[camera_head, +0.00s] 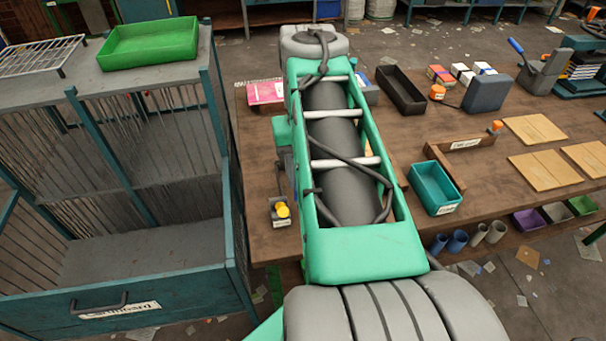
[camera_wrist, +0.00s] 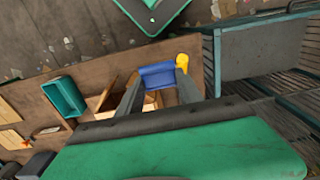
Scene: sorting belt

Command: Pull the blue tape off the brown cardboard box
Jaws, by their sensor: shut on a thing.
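In the wrist view, my gripper (camera_wrist: 157,78) is shut on the blue tape (camera_wrist: 155,72), a blue piece that spans the gap between the two fingers. Light brown cardboard (camera_wrist: 103,97), which looks like the brown box, shows beside the left finger, and a little brown shows beneath the tape. My fingers and palm hide most of the box. I cannot tell whether the tape still touches it. In the head view my arm covers the gripper, the tape and the box.
A yellow-topped button unit (camera_head: 281,211) stands at the bench's left edge. A teal bin (camera_head: 436,188) and a black tray (camera_head: 401,90) sit right of my arm. A barred cage cart (camera_head: 150,290) stands close on the left. Flat cardboard sheets (camera_head: 545,172) lie on the right of the bench.

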